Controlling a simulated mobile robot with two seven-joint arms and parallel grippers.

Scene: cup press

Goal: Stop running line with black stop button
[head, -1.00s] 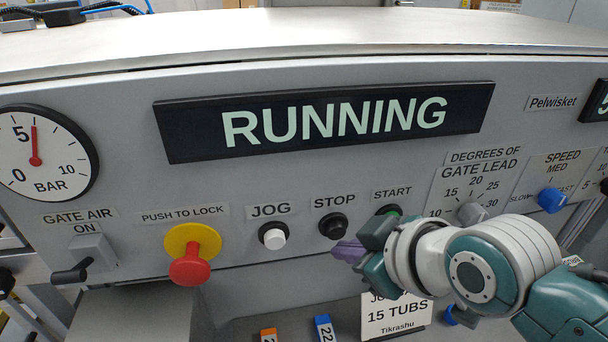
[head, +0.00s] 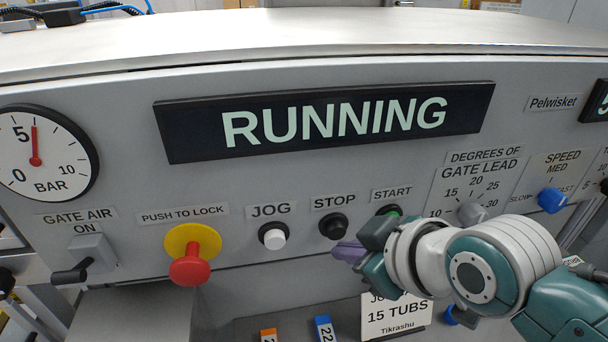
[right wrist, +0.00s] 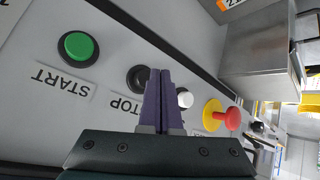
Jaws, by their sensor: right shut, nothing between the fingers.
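The black stop button (head: 333,226) sits on the grey panel under the STOP label, between the white jog button (head: 272,236) and the green start button (head: 390,212). The display (head: 325,122) reads RUNNING. My right gripper (head: 346,252) is shut and empty, its purple fingertips just below and right of the stop button in the head view. In the right wrist view the shut fingers (right wrist: 158,88) partly cover the stop button (right wrist: 138,78). I cannot tell whether they touch it. My left gripper is not in view.
A red push-to-lock knob (head: 190,268) on a yellow base juts out at left. A gate air lever (head: 72,274) and pressure gauge (head: 40,155) are further left. Gate lead (head: 472,214) and blue speed (head: 552,200) knobs are at right, near my right arm.

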